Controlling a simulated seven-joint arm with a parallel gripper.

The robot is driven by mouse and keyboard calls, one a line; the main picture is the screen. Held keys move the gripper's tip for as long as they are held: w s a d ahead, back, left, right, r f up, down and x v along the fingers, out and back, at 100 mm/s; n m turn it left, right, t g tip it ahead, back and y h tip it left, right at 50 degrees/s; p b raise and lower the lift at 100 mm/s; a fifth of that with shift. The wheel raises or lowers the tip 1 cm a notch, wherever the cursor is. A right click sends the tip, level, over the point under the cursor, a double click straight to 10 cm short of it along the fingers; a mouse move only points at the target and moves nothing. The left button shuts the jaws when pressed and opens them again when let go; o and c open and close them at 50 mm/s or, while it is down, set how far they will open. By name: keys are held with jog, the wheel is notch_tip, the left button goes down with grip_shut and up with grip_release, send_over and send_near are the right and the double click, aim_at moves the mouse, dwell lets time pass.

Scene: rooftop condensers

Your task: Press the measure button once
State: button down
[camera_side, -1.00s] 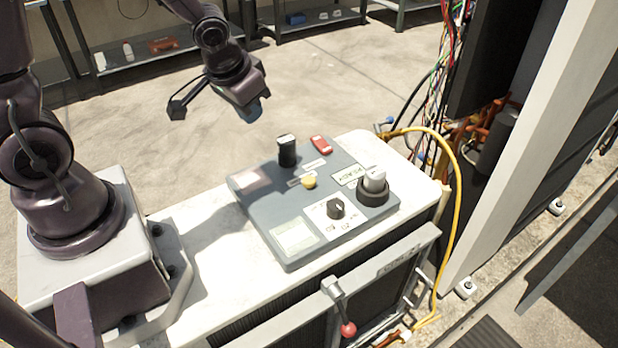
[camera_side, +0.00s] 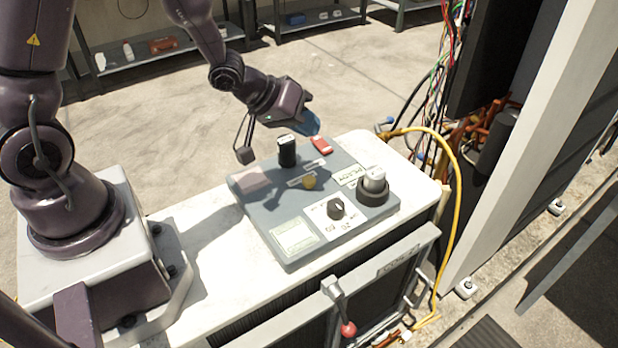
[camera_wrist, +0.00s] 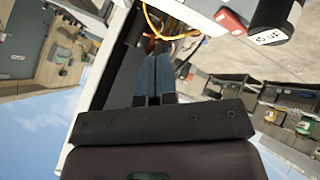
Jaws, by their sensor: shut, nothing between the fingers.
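A grey control panel (camera_side: 285,215) lies on the white bench top. A round yellow button (camera_side: 309,182) sits near its middle with a small label beside it; I cannot read the label, so I cannot be sure it is the measure button. My gripper (camera_side: 308,124) is shut and empty, its blue fingers in the air over the panel's far edge, behind the yellow button and apart from it. The closed fingers also show in the wrist view (camera_wrist: 153,78). The yellow button does not show in the wrist view.
A black cylinder (camera_side: 287,154) and a red part (camera_side: 321,146) stand near the fingers. A dark knob (camera_side: 336,208) and a grey cylinder in a black socket (camera_side: 374,188) are on the panel's near right. A yellow hose (camera_side: 458,180) loops at the right.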

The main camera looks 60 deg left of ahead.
aim_at(307, 178)
jog(key=shift+f, duration=4.4)
jog(key=shift+f, duration=0.4)
jog(key=shift+f, duration=0.6)
jog(key=shift+r, duration=1)
jog(key=shift+r, duration=2.55)
